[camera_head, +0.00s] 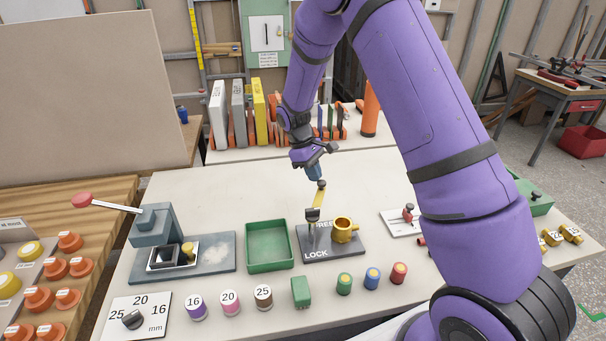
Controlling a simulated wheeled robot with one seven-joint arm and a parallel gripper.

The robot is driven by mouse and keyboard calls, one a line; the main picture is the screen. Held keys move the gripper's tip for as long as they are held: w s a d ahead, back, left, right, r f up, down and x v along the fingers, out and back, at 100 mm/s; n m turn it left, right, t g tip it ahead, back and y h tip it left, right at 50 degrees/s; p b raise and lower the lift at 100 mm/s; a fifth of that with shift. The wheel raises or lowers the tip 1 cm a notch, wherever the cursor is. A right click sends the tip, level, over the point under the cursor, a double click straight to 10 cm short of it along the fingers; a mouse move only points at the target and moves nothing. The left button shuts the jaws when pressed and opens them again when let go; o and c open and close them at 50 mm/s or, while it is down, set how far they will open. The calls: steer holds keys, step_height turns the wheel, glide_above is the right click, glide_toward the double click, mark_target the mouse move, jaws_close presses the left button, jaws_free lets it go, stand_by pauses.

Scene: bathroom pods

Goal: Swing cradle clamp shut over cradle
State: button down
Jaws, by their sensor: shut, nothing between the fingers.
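The cradle is a dark grey base plate (345,247) on the white table, with "LOCK" printed at its front left and a partly hidden label behind. A brass fitting (344,231) stands on its right part. The clamp (319,199) is a yellow arm with a dark knob at its top; it stands up steeply from a dark hinge block at the plate's left, open and not over the brass fitting. My gripper (317,177) is shut and empty, pointing down right at the clamp's knob. Whether it touches the knob, I cannot tell.
A green tray (270,246) stands left of the plate, and a grey lever press (160,236) further left. Numbered spools and coloured pieces line the front edge. A white plate with a red knob (408,212) is to the right. The table behind the cradle is clear.

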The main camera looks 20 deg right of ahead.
steer(key=s+d+m+y, duration=0.4)
steer(key=s+d+m, duration=0.3)
steer(key=s+m, duration=0.4)
steer(key=shift+s+d+m+y, duration=0.25)
steer(key=shift+s+m+y, duration=0.1)
steer(key=shift+m, duration=0.55)
steer(key=shift+r, duration=0.1)
steer(key=v, duration=1)
steer(key=shift+w+r, duration=0.25)
